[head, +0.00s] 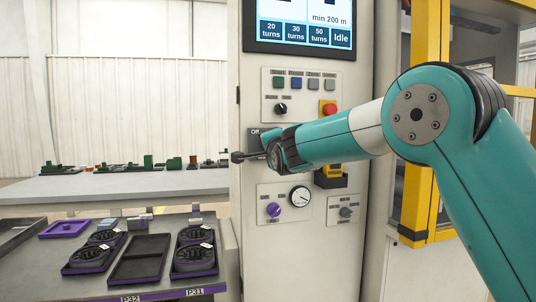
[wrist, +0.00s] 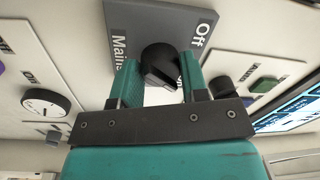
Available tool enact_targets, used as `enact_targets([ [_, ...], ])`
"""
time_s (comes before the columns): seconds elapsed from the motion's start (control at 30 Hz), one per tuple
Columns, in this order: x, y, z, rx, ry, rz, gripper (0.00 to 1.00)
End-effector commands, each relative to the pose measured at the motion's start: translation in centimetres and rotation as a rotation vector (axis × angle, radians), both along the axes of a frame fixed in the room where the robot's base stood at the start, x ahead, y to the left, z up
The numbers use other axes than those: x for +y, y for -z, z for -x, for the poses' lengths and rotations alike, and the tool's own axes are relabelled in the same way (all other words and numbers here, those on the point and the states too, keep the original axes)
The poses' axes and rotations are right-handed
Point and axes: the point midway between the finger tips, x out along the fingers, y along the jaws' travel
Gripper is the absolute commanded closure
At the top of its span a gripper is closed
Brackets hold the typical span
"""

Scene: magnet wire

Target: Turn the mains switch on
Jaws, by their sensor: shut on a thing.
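The mains switch is a grey plate (wrist: 133,22) with a black rotary knob (wrist: 160,62), seen close up in the wrist view. The words "Off" and "Mains" show on it; more lettering beside the knob is partly hidden. My gripper (wrist: 161,78) is shut on the knob, one teal finger on each side. Which mark the knob points to I cannot tell. In the head view my gripper (head: 243,156) is at the cabinet front, and it and my arm hide most of the switch; only the plate's top left corner (head: 253,134) with "Off" shows.
Above the switch are several coloured buttons (head: 297,83), a black selector (head: 281,108) and a red emergency button (head: 329,110). A yellow frame (head: 428,200) stands right; benches with trays (head: 140,258) left.

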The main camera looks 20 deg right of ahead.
Motion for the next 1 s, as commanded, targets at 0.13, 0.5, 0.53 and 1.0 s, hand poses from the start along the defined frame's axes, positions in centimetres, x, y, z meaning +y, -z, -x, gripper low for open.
enact_targets([
  [0.13, -0.03, 0.09, 0.0, -0.001, 0.001, -0.043, 0.83],
  [0.5, -0.05, -0.05, -0.01, 0.0, 0.001, -0.07, 0.83],
  [0.53, -0.06, -0.04, -0.01, 0.0, 0.001, -0.07, 0.83],
  [1.0, 0.0, -0.02, -0.01, 0.0, 0.001, -0.068, 0.34],
])
